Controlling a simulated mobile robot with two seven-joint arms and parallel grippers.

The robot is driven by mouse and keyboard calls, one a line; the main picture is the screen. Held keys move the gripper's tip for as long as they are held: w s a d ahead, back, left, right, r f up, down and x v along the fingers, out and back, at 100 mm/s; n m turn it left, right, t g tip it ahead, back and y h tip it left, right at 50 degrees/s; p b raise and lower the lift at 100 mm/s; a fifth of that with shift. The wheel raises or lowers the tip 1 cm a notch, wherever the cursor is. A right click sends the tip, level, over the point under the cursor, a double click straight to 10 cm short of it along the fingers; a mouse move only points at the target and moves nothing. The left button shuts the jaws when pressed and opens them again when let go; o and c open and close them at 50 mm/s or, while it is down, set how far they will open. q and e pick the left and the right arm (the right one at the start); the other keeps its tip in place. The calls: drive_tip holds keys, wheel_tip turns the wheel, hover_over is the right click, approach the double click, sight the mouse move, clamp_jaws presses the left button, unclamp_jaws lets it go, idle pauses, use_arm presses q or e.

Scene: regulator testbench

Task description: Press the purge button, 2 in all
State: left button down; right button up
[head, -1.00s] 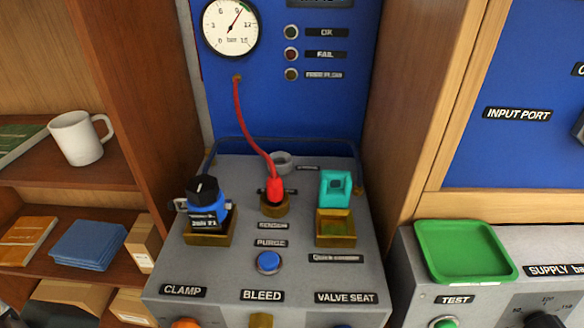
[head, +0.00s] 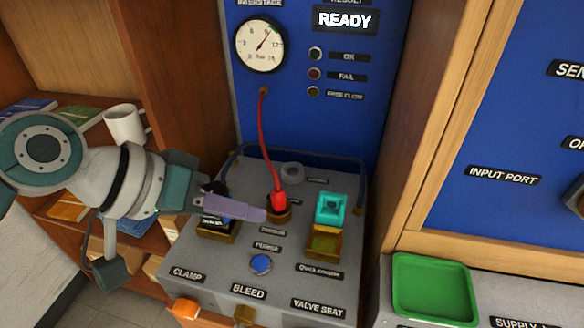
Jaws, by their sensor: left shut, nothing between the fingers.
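The blue round purge button (head: 261,264) sits on the grey bench top, just below its PURGE label (head: 267,247). My left gripper (head: 262,215) comes in from the left and is shut and empty. In the picture its fingertips lie above the button and close to the red plug (head: 278,202); I cannot tell their height over the bench. The gripper covers part of the dark blue regulator in the left brass holder (head: 217,236). My right gripper is not in view.
A teal part (head: 331,207) stands behind the right brass holder (head: 324,242). A red hose (head: 267,140) runs from the panel to the plug. An orange clamp knob (head: 184,307) and brass bleed knob (head: 243,315) are at the front. The display (head: 346,19) reads READY. A green tray (head: 435,288) lies right.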

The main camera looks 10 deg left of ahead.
use_arm(q)
drive_tip(key=b, duration=0.8)
hover_over(254, 266)
wheel_tip(254, 266, down, 8)
drive_tip(key=shift+r, duration=0.2)
drive_tip(key=shift+f, duration=0.6)
drive_tip(key=shift+f, duration=0.1)
idle(0.8)
drive_tip(key=shift+f+b, duration=0.3)
drive_tip(key=shift+b, duration=0.2)
drive_tip(key=shift+f+b, duration=0.4)
drive_tip(key=shift+f, duration=0.15)
idle(0.4)
drive_tip(key=shift+r, duration=0.15)
drive_tip(key=shift+r+p, duration=0.8)
drive_tip(key=shift+p, duration=0.2)
